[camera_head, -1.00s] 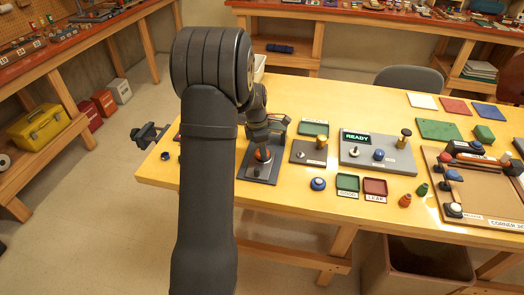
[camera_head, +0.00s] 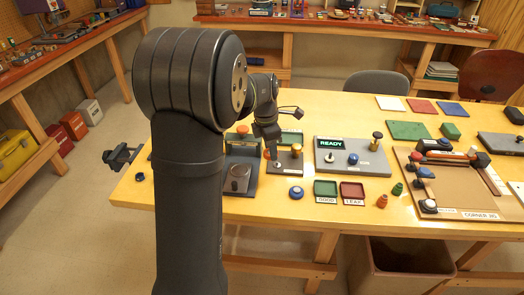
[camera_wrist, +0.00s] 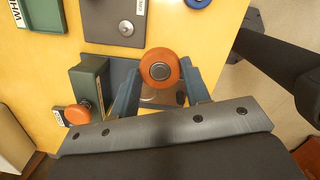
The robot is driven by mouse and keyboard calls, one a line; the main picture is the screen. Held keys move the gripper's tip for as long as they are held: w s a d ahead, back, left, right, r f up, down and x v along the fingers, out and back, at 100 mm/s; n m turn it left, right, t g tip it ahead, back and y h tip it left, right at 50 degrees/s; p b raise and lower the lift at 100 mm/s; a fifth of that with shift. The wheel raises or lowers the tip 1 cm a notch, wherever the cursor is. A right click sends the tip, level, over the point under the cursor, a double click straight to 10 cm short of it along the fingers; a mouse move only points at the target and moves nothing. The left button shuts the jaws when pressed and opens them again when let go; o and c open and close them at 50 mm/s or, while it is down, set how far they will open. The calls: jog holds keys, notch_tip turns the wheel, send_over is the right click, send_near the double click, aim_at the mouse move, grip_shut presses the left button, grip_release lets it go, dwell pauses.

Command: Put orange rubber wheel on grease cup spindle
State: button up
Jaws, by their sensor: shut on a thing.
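My gripper (camera_head: 272,152) is shut on the orange rubber wheel, which shows as a small orange patch (camera_head: 267,155) in the head view. In the wrist view the wheel (camera_wrist: 160,54) sits between the blue-grey fingertips (camera_wrist: 159,76), its round metal hub facing the camera.
A dark fixture (camera_head: 238,182) with a round pad stands left of the grey plate. A green block with an orange knob (camera_wrist: 77,114) is left of my fingers in the wrist view. The READY panel (camera_head: 350,162), a blue button (camera_head: 296,192) and two small trays (camera_head: 326,188) stand to the right.

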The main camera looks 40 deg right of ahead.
send_near(277, 162)
jog(key=shift+s+d+f, duration=0.1)
jog(key=shift+s+d, duration=0.1)
jog(key=shift+d, duration=0.2)
jog(key=shift+f, duration=2.55)
jog(key=shift+f, duration=0.85)
dwell(0.5)
jog(key=o, duration=1.5)
jog(key=shift+r, duration=3.4)
